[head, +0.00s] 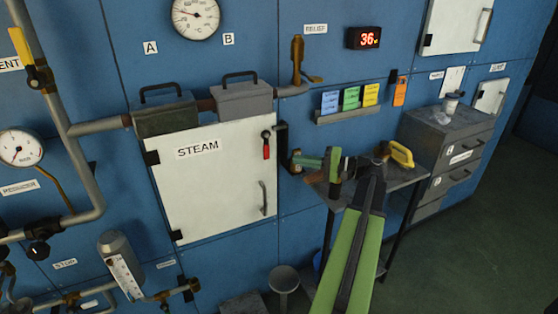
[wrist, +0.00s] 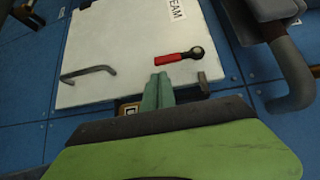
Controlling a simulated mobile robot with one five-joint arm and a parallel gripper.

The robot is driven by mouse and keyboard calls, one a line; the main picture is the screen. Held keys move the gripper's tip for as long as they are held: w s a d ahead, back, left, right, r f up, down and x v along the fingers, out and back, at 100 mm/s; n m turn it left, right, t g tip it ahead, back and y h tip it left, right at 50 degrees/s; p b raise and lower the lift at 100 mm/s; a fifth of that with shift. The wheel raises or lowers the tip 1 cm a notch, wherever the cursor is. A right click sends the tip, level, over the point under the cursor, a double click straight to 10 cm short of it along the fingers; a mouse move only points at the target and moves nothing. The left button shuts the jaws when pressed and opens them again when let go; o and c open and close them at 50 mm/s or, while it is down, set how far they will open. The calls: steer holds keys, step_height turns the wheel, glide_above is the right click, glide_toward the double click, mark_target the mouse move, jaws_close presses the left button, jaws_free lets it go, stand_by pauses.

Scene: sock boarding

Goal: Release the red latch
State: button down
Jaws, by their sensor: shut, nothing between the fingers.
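The red latch (head: 266,150) is on the white STEAM door (head: 215,185), near its upper right edge. In the head view its red handle hangs down from a dark pivot. In the wrist view the red latch (wrist: 178,56) lies sideways, just beyond my fingertips, with its round pivot at the right end. My gripper (head: 305,162) is right of the door in the head view, pointing left toward the latch. It also shows in the wrist view (wrist: 158,90), with its green fingers together and empty. A gap shows between fingers and latch. The door looks shut.
A door handle (head: 263,198) sits below the latch. A dark bracket (head: 281,135) stands beside the door edge. Grey boxes (head: 243,101) and pipes run above the door. A small table with a yellow-handled thing (head: 401,154) stands right of my gripper.

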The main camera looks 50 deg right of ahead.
mark_target(266, 146)
steer(key=shift+s+d+r+t, duration=0.4)
steer(key=shift+s+d+r, duration=0.05)
steer(key=shift+s+d, duration=0.35)
steer(key=x, duration=1)
steer(key=shift+w+f, duration=0.1)
